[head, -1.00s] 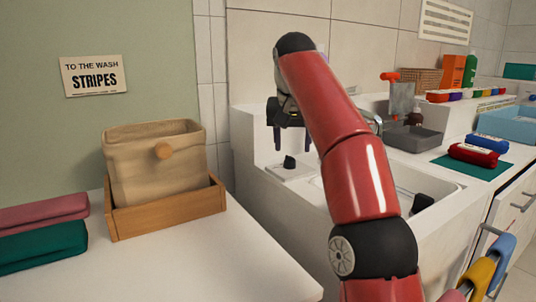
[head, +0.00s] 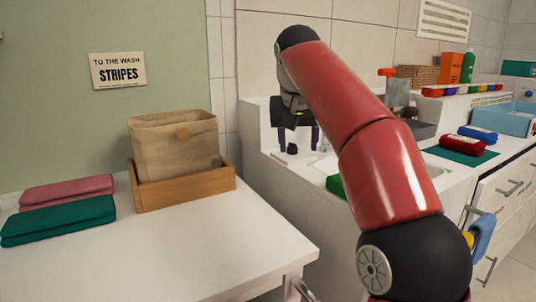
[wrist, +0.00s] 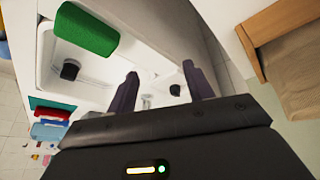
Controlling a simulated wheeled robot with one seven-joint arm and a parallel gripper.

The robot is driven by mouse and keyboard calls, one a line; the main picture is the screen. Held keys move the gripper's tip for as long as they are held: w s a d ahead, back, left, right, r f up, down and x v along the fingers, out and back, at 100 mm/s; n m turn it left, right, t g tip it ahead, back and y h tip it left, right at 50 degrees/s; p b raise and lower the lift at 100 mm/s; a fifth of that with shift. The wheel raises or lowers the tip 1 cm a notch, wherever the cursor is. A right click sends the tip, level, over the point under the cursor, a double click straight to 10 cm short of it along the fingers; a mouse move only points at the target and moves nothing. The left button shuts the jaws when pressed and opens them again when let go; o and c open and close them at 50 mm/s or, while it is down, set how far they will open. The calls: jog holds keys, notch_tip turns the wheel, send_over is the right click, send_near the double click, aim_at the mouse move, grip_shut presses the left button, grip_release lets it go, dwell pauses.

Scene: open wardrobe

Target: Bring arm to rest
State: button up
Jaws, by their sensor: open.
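My red arm reaches up and forward from the lower right of the head view, bent over at the top. My gripper (head: 299,140) hangs at its far end, fingers pointing down, in front of the white sink unit (head: 262,168). In the wrist view my gripper (wrist: 160,72) shows two dark fingers spread apart with nothing between them. The arm hides part of the sink and counter behind it.
A wooden tray (head: 185,193) with a beige fabric bin (head: 165,163) stands on the white table (head: 215,245) left of my arm. Folded pink (head: 68,191) and green (head: 60,220) cloths lie there too. A green item (wrist: 85,33) lies at the sink. The table's front is clear.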

jog(key=s+d+f+n, duration=0.15)
jog(key=s+f, duration=0.25)
jog(key=s, duration=0.4)
jog(key=s+d+f, duration=0.3)
jog(key=s+f, duration=0.1)
jog(key=s, duration=0.4)
jog(key=s+d+f+y, duration=0.1)
jog(key=s+d+f, duration=0.3)
jog(key=s+f, duration=1)
notch_tip(320, 180, down, 3)
jog(key=shift+s+d+r+m+t, duration=0.15)
jog(key=shift+s+r+m+t, duration=0.05)
jog(key=shift+s+m+t, duration=0.2)
jog(key=shift+w+d, duration=0.1)
